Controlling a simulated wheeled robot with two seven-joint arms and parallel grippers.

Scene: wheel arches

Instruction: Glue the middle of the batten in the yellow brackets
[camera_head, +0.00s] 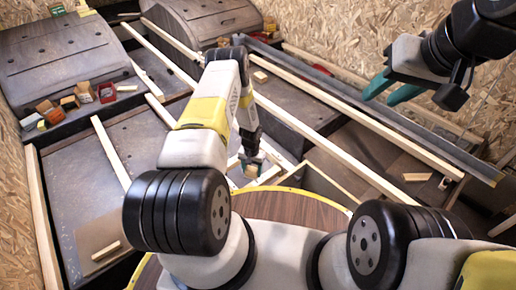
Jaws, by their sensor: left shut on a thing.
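My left gripper (252,160) points down in the middle of the camera_head view, just beyond the round brown top. It is shut on a small orange-brown piece (251,171), mostly hidden by the fingers. Pale battens lie around it: a long one (330,148) runs diagonally to its right, and another (400,145) lies further right. I cannot clearly make out yellow brackets or which batten is in them. My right gripper (378,100) is at the upper right with its teal fingers apart and empty, above a grey rail (420,122) with a yellow end.
Two dark wheel arches (62,62) stand at the back, the left one with several small coloured blocks (70,101) at its foot. Chipboard walls (20,200) close the sides. A small board with a wood strip (105,250) lies at lower left. The dark floor between battens is mostly clear.

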